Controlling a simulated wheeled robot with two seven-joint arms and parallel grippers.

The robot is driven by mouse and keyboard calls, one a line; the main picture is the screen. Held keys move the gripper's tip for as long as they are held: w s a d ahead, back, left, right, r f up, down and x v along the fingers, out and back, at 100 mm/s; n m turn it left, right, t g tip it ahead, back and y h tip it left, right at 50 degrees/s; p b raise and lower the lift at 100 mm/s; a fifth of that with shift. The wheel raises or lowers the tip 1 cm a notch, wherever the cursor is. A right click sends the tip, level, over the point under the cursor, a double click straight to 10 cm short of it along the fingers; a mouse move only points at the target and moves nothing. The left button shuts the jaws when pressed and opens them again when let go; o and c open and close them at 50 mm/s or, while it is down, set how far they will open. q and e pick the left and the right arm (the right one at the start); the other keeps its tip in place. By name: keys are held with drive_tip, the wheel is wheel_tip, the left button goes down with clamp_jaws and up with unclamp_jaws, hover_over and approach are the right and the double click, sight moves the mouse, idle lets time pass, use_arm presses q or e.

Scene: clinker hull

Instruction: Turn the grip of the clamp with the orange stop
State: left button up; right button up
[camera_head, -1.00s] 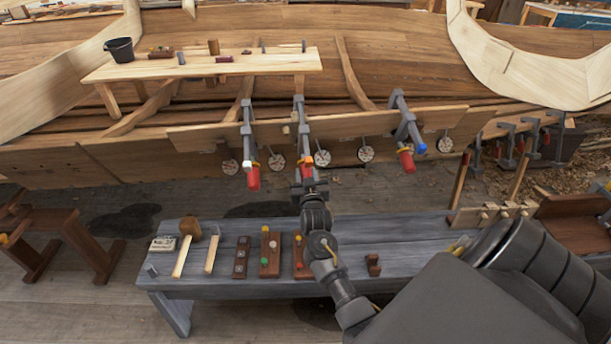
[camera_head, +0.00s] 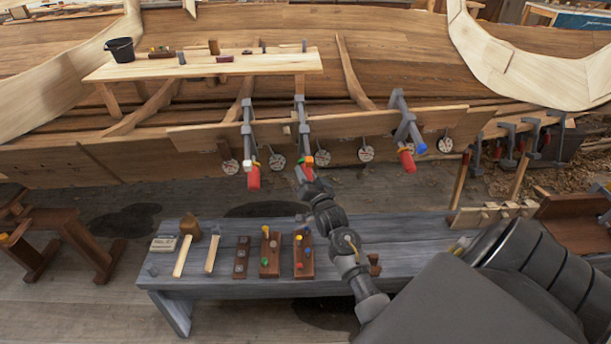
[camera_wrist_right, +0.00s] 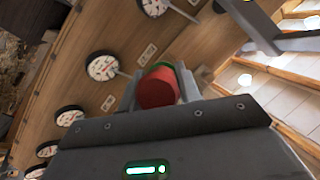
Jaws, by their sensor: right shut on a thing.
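The middle clamp (camera_head: 300,115) hangs on the plank at the hull, with a small orange stop (camera_head: 308,160) near its lower end. My right gripper (camera_head: 306,174) is at this lower end and is shut on the clamp's red grip (camera_wrist_right: 158,88). In the right wrist view the red grip, with a green edge behind it, sits between the dark fingers. In the head view my gripper hides part of the grip. My left gripper is not in view.
A clamp with a white stop (camera_head: 247,140) hangs to the left, and one with a blue stop (camera_head: 406,125) to the right. Several round dials (camera_head: 366,153) hang along the plank. A grey bench (camera_head: 215,285) with tools and peg blocks stands below my right arm.

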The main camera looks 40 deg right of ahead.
drive_tip(key=shift+m+y, duration=0.3)
drive_tip(key=shift+m, duration=0.1)
drive_tip(key=shift+t, duration=0.3)
drive_tip(key=o, duration=1)
drive_tip(key=b+v, duration=0.1)
drive_tip(key=v, duration=1)
drive_tip(key=shift+b, duration=0.3)
drive_tip(key=shift+w+d+r, duration=0.1)
